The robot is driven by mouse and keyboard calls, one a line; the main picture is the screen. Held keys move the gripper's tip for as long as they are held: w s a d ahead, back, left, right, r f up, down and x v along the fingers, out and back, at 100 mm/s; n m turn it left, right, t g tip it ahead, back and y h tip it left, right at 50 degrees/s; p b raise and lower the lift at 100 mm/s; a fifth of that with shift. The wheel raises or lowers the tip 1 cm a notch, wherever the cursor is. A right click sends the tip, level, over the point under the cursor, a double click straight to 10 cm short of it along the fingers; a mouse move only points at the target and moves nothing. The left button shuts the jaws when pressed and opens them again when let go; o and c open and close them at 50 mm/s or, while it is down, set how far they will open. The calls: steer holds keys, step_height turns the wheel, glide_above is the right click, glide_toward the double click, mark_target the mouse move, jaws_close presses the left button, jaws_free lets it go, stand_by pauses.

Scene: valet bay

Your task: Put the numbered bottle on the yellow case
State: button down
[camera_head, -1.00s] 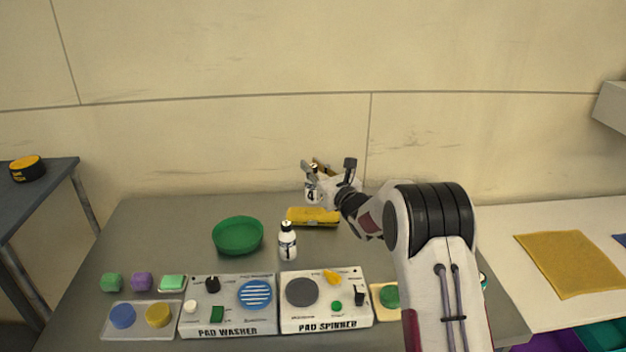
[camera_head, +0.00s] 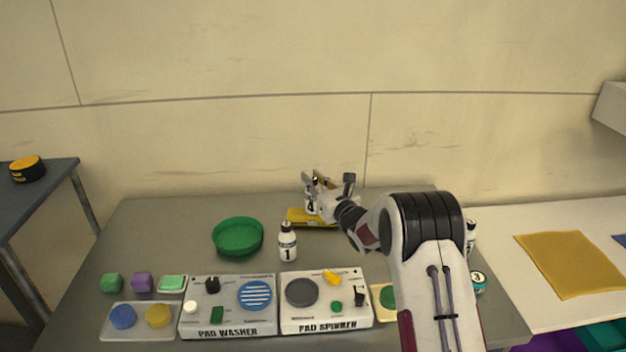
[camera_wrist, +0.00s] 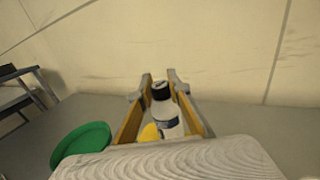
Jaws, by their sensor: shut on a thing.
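My gripper (camera_head: 318,186) is shut on a white bottle (camera_head: 310,208) with a dark cap, whose mark looks like a 4. In the wrist view the bottle (camera_wrist: 166,116) stands roughly upright between the two fingers. The yellow case (camera_head: 297,216) lies at the back middle of the table, partly hidden by the bottle and gripper. The bottle's base is at or just above the case; I cannot tell whether they touch. Another white bottle (camera_head: 288,243) marked 1 stands upright in front of the case.
A green bowl (camera_head: 238,237) is left of the case. The pad washer (camera_head: 228,318) and pad spinner (camera_head: 326,312) line the front. A bottle (camera_head: 471,237) and a round container (camera_head: 478,282) marked 3 stand right of my arm. The back left is clear.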

steer(key=shift+f, duration=0.1)
steer(key=c, duration=1.9)
jaws_free()
steer(key=v, duration=1.2)
steer(key=shift+d, duration=0.1)
